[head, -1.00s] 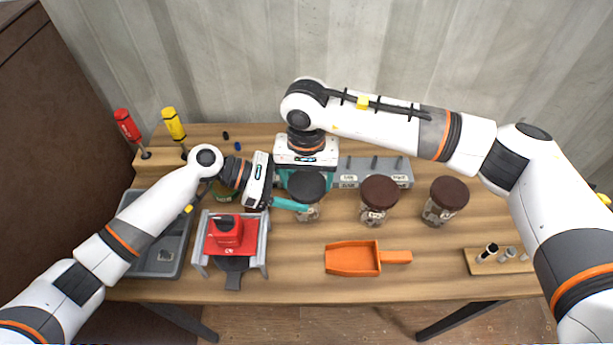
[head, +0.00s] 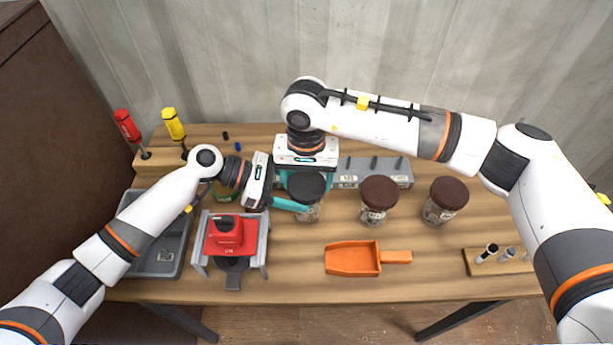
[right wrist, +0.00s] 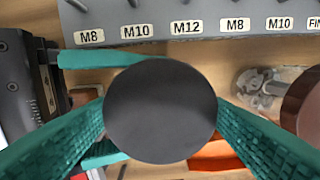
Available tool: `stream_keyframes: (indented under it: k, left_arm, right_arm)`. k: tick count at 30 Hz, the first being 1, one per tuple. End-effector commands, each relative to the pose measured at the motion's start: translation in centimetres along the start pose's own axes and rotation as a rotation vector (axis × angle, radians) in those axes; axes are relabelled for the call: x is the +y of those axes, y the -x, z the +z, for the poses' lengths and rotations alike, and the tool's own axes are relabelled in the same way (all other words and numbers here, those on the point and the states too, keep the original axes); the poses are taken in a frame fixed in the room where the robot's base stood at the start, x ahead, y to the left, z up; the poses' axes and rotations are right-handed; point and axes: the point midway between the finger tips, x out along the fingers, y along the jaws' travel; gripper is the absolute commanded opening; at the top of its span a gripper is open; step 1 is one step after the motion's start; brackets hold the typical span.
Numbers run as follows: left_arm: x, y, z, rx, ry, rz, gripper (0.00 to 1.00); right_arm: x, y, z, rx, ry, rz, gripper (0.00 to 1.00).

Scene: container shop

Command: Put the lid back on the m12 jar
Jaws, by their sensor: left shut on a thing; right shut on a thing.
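A clear jar (head: 309,214) with small parts inside stands on the bench, its label not readable. My left gripper (head: 296,205) comes in from the left and is shut on this jar, its teal fingers around the glass. A dark round lid (head: 307,187) is directly over the jar's mouth; I cannot tell whether it is seated or just above. My right gripper (right wrist: 160,110) points down from above and is shut on the lid, which also shows in the right wrist view (right wrist: 160,115) between its teal fingers.
Two jars with brown lids (head: 379,190) (head: 448,194) stand to the right. Behind is a grey rack (head: 370,181) with pegs and size labels. In front lie an orange scoop (head: 352,259) and a red block in a grey stand (head: 264,250). A grey tray (head: 180,265) is at left.

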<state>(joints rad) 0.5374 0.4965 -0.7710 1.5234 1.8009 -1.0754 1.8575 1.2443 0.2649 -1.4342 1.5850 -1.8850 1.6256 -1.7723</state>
Motion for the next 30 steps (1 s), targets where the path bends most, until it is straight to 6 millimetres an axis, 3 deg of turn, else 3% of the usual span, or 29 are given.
stream_keyframes:
  k: [1, 2, 6, 15, 25, 30]
  left_arm:
    - [-0.3, 0.2, -0.1, 0.001, -0.001, -0.011, 0.0]
    - [-0.3, 0.2, -0.1, 0.001, -0.001, -0.011, 0.0]
    - [-0.3, 0.1, -0.1, 0.001, -0.001, -0.009, 0.0]
    - [-0.1, 0.1, -0.1, 0.002, -0.001, -0.005, 0.0]
    - [-0.1, 0.1, -0.1, 0.002, -0.001, -0.003, 0.0]
    - [-0.1, 0.0, -0.1, 0.002, -0.001, -0.003, 0.0]
  right_arm:
    - [0.2, 0.0, -0.3, 0.008, 0.006, 0.001, 0.44]
    - [0.2, 0.0, -0.3, 0.008, 0.006, 0.001, 0.74]
    - [0.1, 0.0, -0.3, 0.006, 0.004, 0.001, 0.93]
    - [0.1, 0.3, -0.1, 0.002, 0.002, 0.001, 0.93]
    - [0.0, 4.1, 0.0, 0.0, 0.0, 0.0, 0.93]
    - [0.0, 4.5, -0.1, 0.002, 0.0, 0.0, 0.93]
